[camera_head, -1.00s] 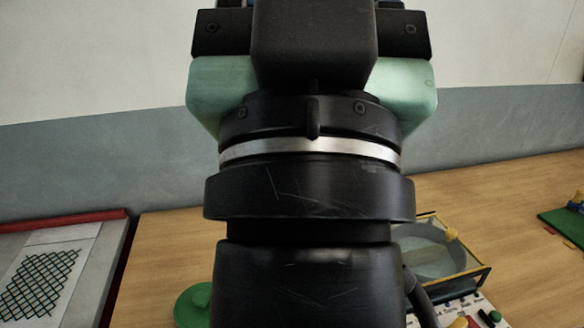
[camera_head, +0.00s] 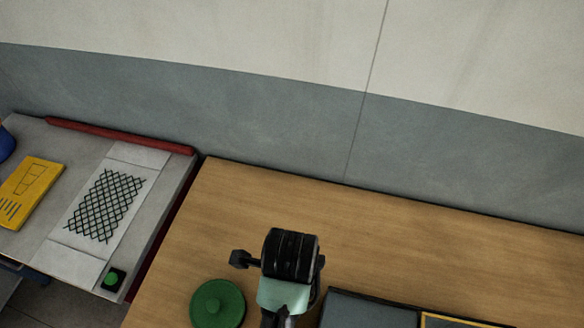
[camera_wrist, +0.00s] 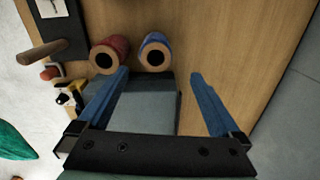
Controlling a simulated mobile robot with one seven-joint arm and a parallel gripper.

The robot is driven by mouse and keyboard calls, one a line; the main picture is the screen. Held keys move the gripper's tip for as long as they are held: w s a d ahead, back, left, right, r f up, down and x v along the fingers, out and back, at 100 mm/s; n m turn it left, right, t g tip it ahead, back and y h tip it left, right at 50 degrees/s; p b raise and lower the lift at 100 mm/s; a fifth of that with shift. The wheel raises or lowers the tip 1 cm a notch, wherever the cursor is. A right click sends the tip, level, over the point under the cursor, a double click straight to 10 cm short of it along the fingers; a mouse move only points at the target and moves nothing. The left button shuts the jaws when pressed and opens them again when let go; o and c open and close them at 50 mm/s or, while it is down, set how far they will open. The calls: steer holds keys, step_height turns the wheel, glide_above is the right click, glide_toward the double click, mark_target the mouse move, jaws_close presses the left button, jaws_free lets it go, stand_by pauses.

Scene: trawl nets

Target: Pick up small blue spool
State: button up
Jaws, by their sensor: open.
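The small blue spool (camera_wrist: 154,49) shows in the wrist view, with a blue rim and a tan end with a dark hole. A red spool (camera_wrist: 111,51) stands close to its left. My gripper (camera_wrist: 159,74) is open and empty, its two blue fingers spread wide. The blue spool lies ahead of the gap between the fingertips, nearer the left finger; I see no contact with it. In the head view part of my arm shows at bottom centre, but the fingertips and the spools cannot be seen there.
A dark grey box (camera_wrist: 152,105) lies beneath the fingers in the wrist view. A dark board with a wooden peg (camera_wrist: 45,52) stands left. In the head view a green disc (camera_head: 217,304) lies on the wooden table (camera_head: 400,235). A grey bench (camera_head: 45,225) stands left.

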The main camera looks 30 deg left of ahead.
steer(key=shift+s+d+f+p, duration=0.15)
steer(key=shift+f+p, duration=0.3)
steer(key=shift+f, duration=2.8)
steer(key=shift+s+a+f+p, duration=0.1)
steer(key=shift+f+p, duration=0.3)
steer(key=shift+f, duration=2.85)
steer(key=c, duration=1.4)
steer(key=shift+r, duration=0.15)
